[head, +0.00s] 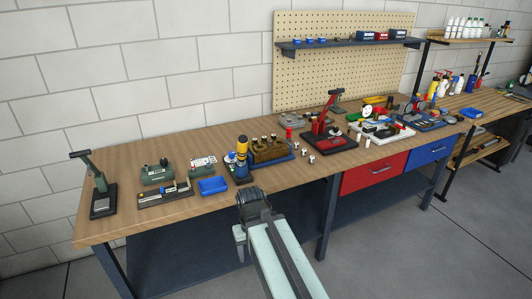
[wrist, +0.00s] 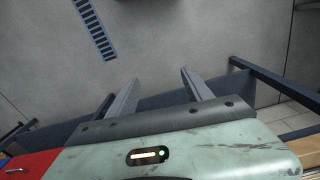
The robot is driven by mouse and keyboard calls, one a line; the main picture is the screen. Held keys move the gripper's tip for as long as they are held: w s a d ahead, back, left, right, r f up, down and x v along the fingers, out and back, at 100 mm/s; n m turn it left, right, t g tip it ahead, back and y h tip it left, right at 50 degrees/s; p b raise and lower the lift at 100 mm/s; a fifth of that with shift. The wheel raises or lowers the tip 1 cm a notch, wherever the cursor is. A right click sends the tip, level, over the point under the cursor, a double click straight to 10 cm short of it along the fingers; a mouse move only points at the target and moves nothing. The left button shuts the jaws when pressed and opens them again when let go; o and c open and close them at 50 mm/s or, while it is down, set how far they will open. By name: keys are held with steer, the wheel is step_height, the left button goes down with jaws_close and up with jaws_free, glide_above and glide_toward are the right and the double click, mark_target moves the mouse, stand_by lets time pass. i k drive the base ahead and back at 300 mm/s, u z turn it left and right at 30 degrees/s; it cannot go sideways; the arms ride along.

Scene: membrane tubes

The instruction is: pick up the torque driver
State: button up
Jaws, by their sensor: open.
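I cannot single out the torque driver for certain at this size. A yellow-and-black upright tool (head: 242,147) stands in a blue holder at the front middle of the wooden bench (head: 130,215) and may be it. My gripper (head: 247,192) is in front of the bench's front edge, just below that holder in the picture. In the wrist view my gripper (wrist: 160,92) has its two fingers spread wide with nothing between them.
A green-grey press (head: 97,185) is at the left end. Red (head: 373,175) and blue drawers (head: 432,149) hang below at right. Bare wood lies along the front edge.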

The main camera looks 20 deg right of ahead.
mark_target(243, 140)
steer(key=u, duration=3.75)
steer(key=k, duration=2.35)
steer(key=z, duration=0.75)
steer(key=i, duration=1)
steer(key=u, duration=0.05)
